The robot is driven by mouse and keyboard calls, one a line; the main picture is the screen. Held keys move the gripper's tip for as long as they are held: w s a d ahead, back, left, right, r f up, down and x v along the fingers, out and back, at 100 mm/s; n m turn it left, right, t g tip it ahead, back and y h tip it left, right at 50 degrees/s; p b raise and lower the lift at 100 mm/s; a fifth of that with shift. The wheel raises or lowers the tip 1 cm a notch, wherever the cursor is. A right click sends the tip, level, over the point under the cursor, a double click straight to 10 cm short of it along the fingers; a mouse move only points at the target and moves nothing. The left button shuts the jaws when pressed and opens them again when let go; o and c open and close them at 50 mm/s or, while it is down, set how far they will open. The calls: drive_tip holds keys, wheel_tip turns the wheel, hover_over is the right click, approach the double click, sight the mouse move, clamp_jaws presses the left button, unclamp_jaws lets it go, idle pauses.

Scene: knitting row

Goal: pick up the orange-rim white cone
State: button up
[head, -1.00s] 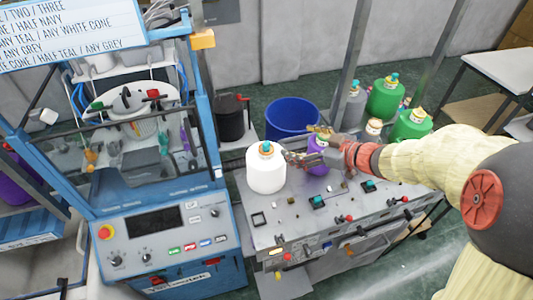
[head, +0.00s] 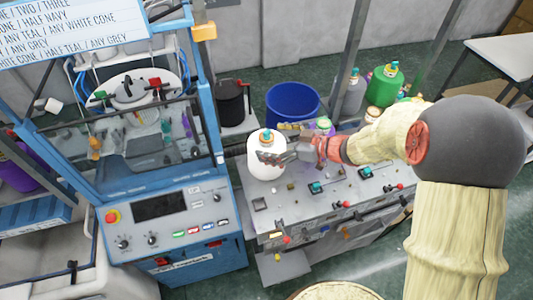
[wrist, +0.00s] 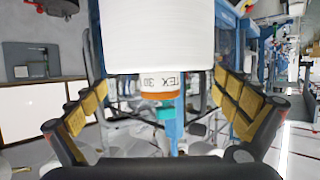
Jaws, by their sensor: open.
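The white cone (head: 265,173) stands on the grey machine top in the head view, with an orange rim and a teal tip at its top. My gripper (head: 272,157) is at its right side, with a finger across the front of the cone. In the wrist view, which looks upside down, the white cone (wrist: 158,40) fills the upper middle with its orange label band and teal tip below. My gripper (wrist: 162,100) is open there, with padded fingers on both sides of the cone. I cannot tell whether the pads touch it.
A blue bucket (head: 292,106) and a black bin (head: 230,100) stand behind. A green cone (head: 384,88) and a grey cone (head: 351,95) stand at the back right, with others partly hidden by my arm. The blue-framed machine (head: 165,210) is close on the left. Switches line the machine top's front.

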drive_tip(key=c, duration=0.3)
drive_tip(key=shift+s+d+r, duration=0.1)
drive_tip(key=shift+s+r, duration=0.1)
drive_tip(key=c, duration=1.2)
